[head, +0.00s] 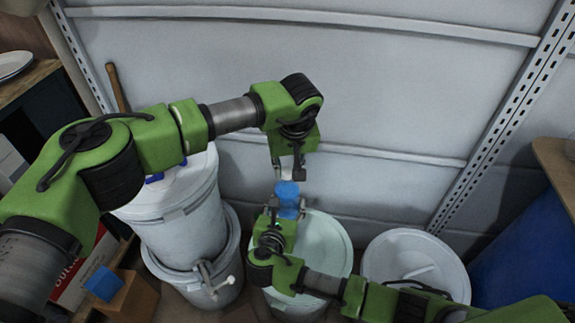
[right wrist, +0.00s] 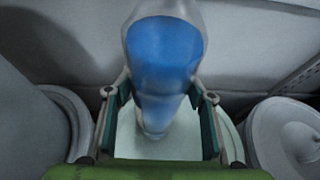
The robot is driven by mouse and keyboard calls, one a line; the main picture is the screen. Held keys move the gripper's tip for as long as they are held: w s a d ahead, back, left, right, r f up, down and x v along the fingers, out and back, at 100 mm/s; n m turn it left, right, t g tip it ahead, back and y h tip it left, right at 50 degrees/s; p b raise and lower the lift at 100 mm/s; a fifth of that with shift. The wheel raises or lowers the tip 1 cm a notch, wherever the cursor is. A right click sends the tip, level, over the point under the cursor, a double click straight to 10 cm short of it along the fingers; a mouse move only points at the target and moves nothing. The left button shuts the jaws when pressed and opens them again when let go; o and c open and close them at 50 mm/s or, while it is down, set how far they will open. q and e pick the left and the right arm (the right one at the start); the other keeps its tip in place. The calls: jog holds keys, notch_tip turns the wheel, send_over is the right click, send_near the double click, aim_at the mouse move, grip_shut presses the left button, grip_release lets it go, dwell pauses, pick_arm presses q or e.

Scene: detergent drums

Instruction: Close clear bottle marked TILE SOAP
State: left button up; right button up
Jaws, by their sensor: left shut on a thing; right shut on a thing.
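A clear bottle (head: 288,190) with blue liquid is upright between the fingers of my right gripper (head: 280,210), which is shut on it. The bottle fills the middle of the right wrist view (right wrist: 160,60), its top cut off by the frame edge. No TILE SOAP marking is readable. My left gripper (head: 287,167) is directly above the bottle, pointing down, shut on a small pale thing (head: 287,174) that looks like a cap. I cannot tell whether that pale thing touches the bottle's neck.
A white drum with a pale green lid (head: 325,240) stands under the bottle. White drums (head: 180,225) are stacked at left, and another lidded drum (head: 415,260) is at right. A blue drum (head: 530,250) is at far right. A grey wall (head: 400,90) rises behind.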

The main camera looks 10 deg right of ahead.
pick_arm(q)
jog(key=m+h, duration=0.1)
jog(key=m, duration=0.4)
jog(key=shift+a, duration=0.15)
jog(key=m, duration=0.2)
jog(key=m+g+h, duration=0.1)
jog(key=m, duration=0.1)
jog(key=shift+m+h, duration=0.3)
jog(key=shift+m, duration=0.1)
jog(key=o, duration=0.7)
jog(key=shift+r, duration=2.25)
jog(key=shift+w, duration=0.1)
jog(key=shift+c, duration=0.5)
